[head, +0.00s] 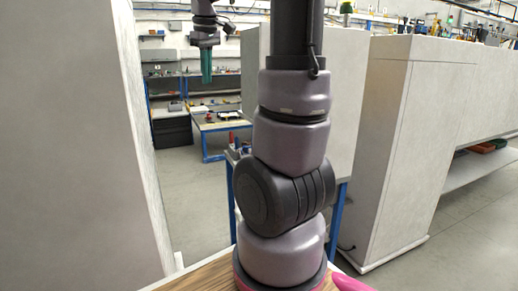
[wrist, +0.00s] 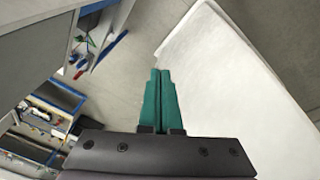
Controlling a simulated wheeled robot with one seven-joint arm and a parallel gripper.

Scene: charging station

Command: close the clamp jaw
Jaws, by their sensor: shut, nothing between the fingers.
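My gripper (head: 207,80) hangs pointing down at the upper left of the head view, high above the floor. Its two green fingers lie side by side in the wrist view (wrist: 159,75), shut with nothing between them. I cannot make out a clamp or its jaw in either view. Small red and blue items (head: 232,139) show on a blue-legged bench just left of my arm in the head view, too small to identify. My arm hides part of that bench.
A large pale panel (head: 85,150) stands at the left and a pale cabinet (head: 400,150) at the right. A blue-framed worktable (head: 215,124) stands farther back. In the wrist view, a white block (wrist: 230,80) lies right of the fingers. Bare floor (head: 190,185) shows between.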

